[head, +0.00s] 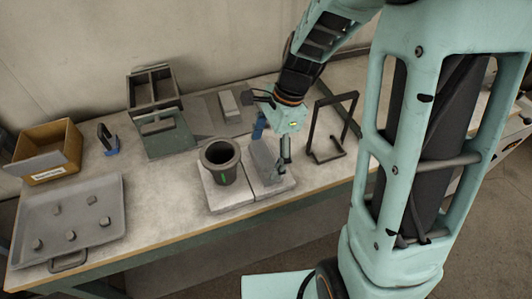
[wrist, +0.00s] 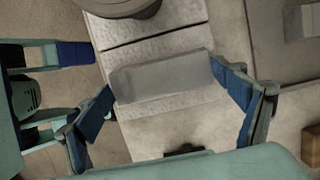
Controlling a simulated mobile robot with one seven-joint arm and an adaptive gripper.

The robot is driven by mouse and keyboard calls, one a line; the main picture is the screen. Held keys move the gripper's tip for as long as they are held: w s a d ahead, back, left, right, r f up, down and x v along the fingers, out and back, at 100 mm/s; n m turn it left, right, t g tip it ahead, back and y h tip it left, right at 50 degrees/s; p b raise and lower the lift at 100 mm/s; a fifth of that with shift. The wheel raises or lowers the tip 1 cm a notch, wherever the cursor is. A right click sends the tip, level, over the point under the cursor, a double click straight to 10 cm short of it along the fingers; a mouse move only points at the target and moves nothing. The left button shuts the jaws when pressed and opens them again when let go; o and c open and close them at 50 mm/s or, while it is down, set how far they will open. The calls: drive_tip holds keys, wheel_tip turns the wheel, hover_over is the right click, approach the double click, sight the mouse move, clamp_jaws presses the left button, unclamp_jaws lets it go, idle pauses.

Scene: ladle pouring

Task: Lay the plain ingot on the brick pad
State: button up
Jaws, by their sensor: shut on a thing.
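A plain grey ingot (head: 264,157) is between the fingers of my gripper (head: 270,148), over the right part of the pale brick pad (head: 284,184). In the wrist view the ingot (wrist: 162,76) lies crosswise between the blue finger pads of my gripper (wrist: 165,86), with its upper face smooth. The pad (wrist: 160,47) shows beneath it, with a dark seam between its bricks. I cannot tell whether the ingot's underside touches the pad. My gripper is shut on the ingot.
A dark crucible (head: 221,161) stands on the pad's left part, close to the ingot. A black wire frame (head: 330,130) stands to the right. Another pale block (head: 229,104) lies on a grey plate behind. A tray (head: 70,222) with several lumps and a cardboard box (head: 50,150) are left.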

drive_tip(key=shift+f, duration=0.15)
drive_tip(key=o, duration=1.6)
drive_tip(key=p+v, duration=0.1)
drive_tip(key=v, duration=1.1)
